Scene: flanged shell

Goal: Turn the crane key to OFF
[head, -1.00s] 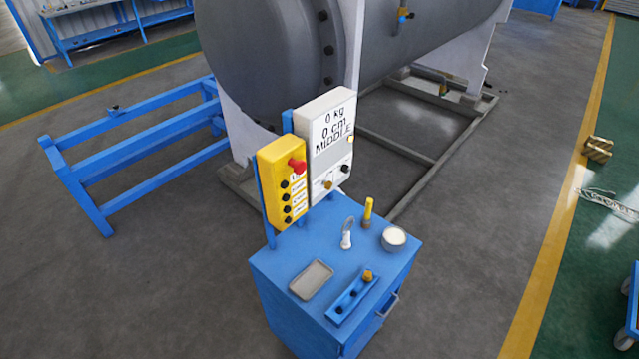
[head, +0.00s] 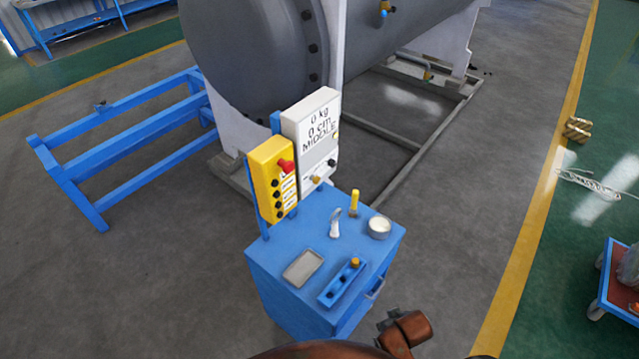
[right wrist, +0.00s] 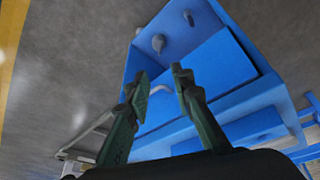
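A white control box (head: 312,130) stands on a post at the back of the blue cabinet (head: 284,318) in the head view. Its face reads "0 kg", "0 cm" and "MIDDLE". Low on it are a brass-coloured knob (head: 317,179) and a dark knob (head: 332,162); which one is the key, and its position, I cannot tell. A yellow button box (head: 266,184) with a red button is beside it. In the right wrist view my right gripper (right wrist: 162,82) is open and empty, its fingers apart in front of blue cabinet-like panels (right wrist: 195,75). My left gripper is not in view.
On the cabinet top are a grey tray (head: 303,268), a blue holder (head: 342,284), a white cup (head: 379,228) and a yellow-handled tool (head: 354,202). A large grey tank (head: 255,60) is behind. A blue rack (head: 125,145) is at left.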

